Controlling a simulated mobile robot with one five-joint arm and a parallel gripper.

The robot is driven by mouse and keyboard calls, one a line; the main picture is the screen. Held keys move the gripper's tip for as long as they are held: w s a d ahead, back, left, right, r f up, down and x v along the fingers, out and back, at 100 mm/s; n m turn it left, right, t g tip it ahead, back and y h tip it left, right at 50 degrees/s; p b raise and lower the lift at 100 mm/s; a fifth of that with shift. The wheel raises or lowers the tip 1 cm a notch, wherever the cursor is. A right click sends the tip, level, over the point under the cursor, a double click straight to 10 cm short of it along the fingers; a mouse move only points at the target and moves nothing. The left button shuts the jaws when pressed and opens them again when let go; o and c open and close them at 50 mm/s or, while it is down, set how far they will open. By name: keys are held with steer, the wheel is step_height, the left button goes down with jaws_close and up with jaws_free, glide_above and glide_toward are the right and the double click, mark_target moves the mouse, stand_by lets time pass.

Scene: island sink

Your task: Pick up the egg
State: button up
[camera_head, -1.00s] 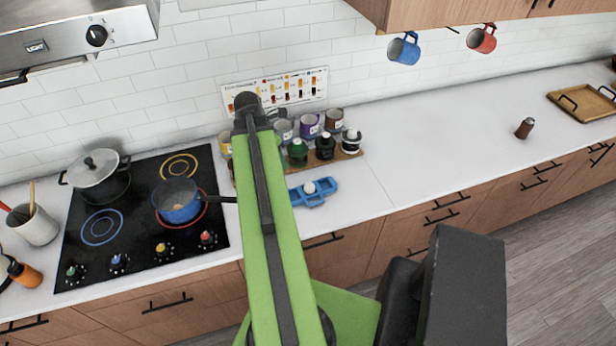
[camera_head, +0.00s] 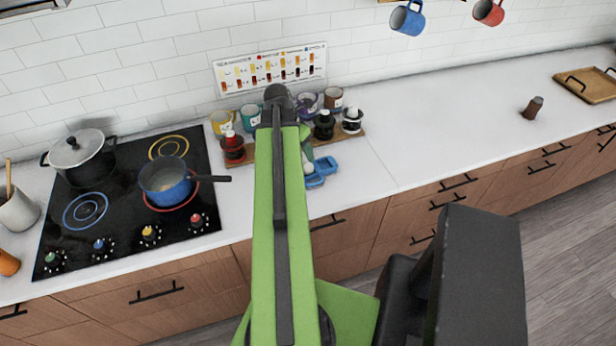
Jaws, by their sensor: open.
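The egg (camera_head: 308,168) is small and white. It sits at the blue holder (camera_head: 322,167) on the white counter, right of the stove, just in front of the spice rack. My green arm (camera_head: 266,220) reaches forward over the counter edge, and its dark far joint (camera_head: 277,93) stands in front of the rack. The arm passes just left of the egg and covers the left part of the holder. My gripper cannot be made out; it is hidden behind the arm.
A rack (camera_head: 350,137) of bottles and mugs stands behind the holder. A blue saucepan (camera_head: 165,186) and a lidded pot (camera_head: 82,160) are on the black stove (camera_head: 120,222) at left. The counter (camera_head: 420,125) to the right is mostly clear, apart from a brown shaker (camera_head: 533,107) and a tray (camera_head: 588,86).

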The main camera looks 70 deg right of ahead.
mark_target(306, 163)
steer(key=shift+d+f, duration=0.1)
steer(key=shift+f, duration=0.25)
steer(key=b+x, duration=0.5)
steer(key=shift+w+f, duration=0.1)
steer(key=shift+f, duration=0.15)
steer(key=shift+r, duration=0.2)
steer(key=c, duration=0.5)
